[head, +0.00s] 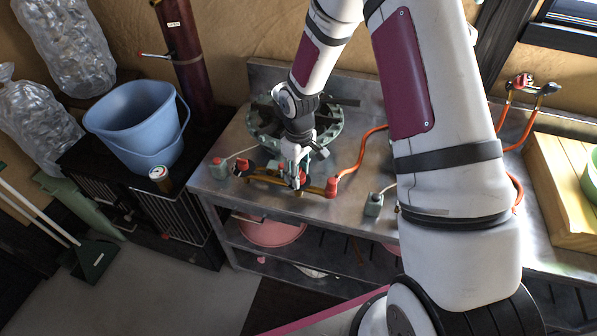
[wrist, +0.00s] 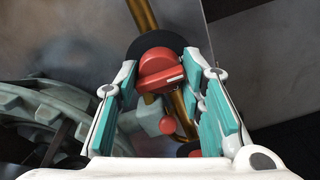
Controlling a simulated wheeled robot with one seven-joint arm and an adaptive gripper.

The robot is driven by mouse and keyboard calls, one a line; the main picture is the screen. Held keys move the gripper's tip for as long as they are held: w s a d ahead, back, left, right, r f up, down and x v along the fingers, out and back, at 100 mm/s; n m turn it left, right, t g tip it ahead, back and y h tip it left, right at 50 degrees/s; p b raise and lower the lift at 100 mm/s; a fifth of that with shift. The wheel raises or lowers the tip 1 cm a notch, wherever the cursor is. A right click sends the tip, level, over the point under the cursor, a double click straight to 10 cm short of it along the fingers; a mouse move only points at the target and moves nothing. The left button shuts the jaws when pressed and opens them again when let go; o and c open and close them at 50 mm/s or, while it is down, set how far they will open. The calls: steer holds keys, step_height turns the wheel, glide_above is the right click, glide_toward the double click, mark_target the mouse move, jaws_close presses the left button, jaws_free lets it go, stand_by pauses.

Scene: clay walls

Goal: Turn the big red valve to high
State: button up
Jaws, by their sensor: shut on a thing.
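The big red valve (wrist: 160,66) is a round red knob with a raised grip and a white mark that points to the right in the wrist view. It sits on a brass pipe (wrist: 143,14), over a dark disc. My gripper (wrist: 171,82) is shut on the valve, its teal-padded fingers on either side. In the head view my gripper (head: 296,178) points down at the brass pipe on the metal counter and hides most of the valve. A smaller red knob (wrist: 167,127) shows between the fingers, nearer the palm.
A green-grey burner ring (head: 330,128) stands right behind my gripper. An orange hose (head: 362,152) runs from a red fitting (head: 332,187) at the pipe's right end. A blue bucket (head: 133,118) is at the left. A wooden board (head: 551,190) lies at the right.

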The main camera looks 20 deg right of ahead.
stand_by(0.3)
steer(key=o, duration=0.8)
steer(key=shift+o, duration=0.2)
step_height(320, 180, up, 12)
